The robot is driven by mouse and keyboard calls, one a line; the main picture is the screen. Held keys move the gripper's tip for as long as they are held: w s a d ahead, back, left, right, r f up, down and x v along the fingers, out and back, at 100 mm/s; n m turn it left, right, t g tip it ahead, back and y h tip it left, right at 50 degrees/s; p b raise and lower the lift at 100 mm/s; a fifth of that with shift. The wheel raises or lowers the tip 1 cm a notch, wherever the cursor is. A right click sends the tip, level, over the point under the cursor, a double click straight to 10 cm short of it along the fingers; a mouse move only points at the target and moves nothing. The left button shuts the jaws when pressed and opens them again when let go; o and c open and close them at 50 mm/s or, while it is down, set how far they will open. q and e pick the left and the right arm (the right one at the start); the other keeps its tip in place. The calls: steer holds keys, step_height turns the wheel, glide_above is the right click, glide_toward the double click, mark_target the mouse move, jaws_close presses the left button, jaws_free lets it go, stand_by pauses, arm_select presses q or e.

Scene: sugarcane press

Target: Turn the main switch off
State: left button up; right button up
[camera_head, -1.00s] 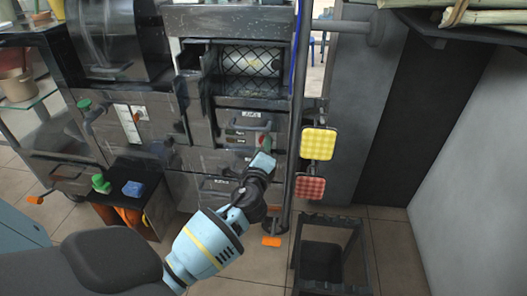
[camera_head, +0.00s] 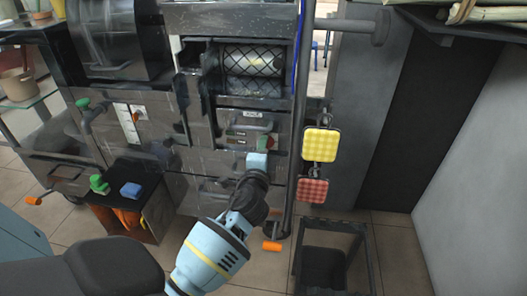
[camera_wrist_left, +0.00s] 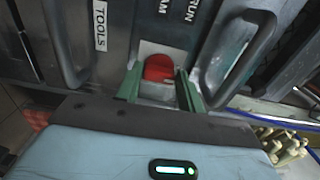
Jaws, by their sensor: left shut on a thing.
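The main switch (camera_wrist_left: 158,68) is a red knob on a pale plate on the press front, seen in the left wrist view. My left gripper (camera_wrist_left: 160,74) has its green fingers on either side of the knob and is shut on it. In the head view my left gripper (camera_head: 261,150) is at the press front, below the slot handle, and it hides the switch. The grey press (camera_head: 203,160) fills the middle of that view. My right gripper is not in view.
A grey handle (camera_wrist_left: 240,60) is close right of the fingers, and a drawer labelled TOOLS (camera_wrist_left: 100,25) is on the left. A vertical pole (camera_head: 297,130) with yellow (camera_head: 320,144) and red (camera_head: 312,190) pads stands right of my arm. A black bin frame (camera_head: 330,228) stands on the floor.

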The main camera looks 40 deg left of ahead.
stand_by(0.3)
arm_select(q)
steer(key=o, duration=1)
steer(key=p+v, duration=0.1)
steer(key=v, duration=0.7)
steer(key=shift+a, duration=0.1)
